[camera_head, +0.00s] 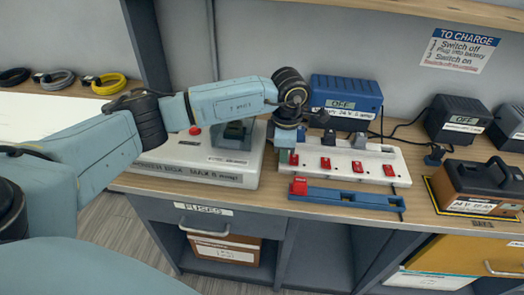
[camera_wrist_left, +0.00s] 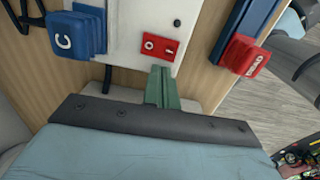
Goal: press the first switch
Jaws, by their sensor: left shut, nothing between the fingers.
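The white switch panel (camera_head: 345,155) lies on the wooden bench, with a row of several red switches along it. The leftmost red switch (camera_head: 294,159) is at the panel's left end, beside my left gripper. In the left wrist view a red switch (camera_wrist_left: 158,47) with O and I marks sits on the panel just beyond the fingertips. My left gripper (camera_wrist_left: 161,75) is shut and empty, its green fingers together and pointing at this switch. A small gap seems to lie between them; contact cannot be told. The right gripper is out of view.
A blue bar (camera_head: 350,198) with a red connector (camera_head: 299,186) lies in front of the panel. A blue charger (camera_head: 346,97) stands behind it. A blue connector marked C (camera_wrist_left: 75,35) is near the fingers. A brown battery (camera_head: 478,188) stands at right.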

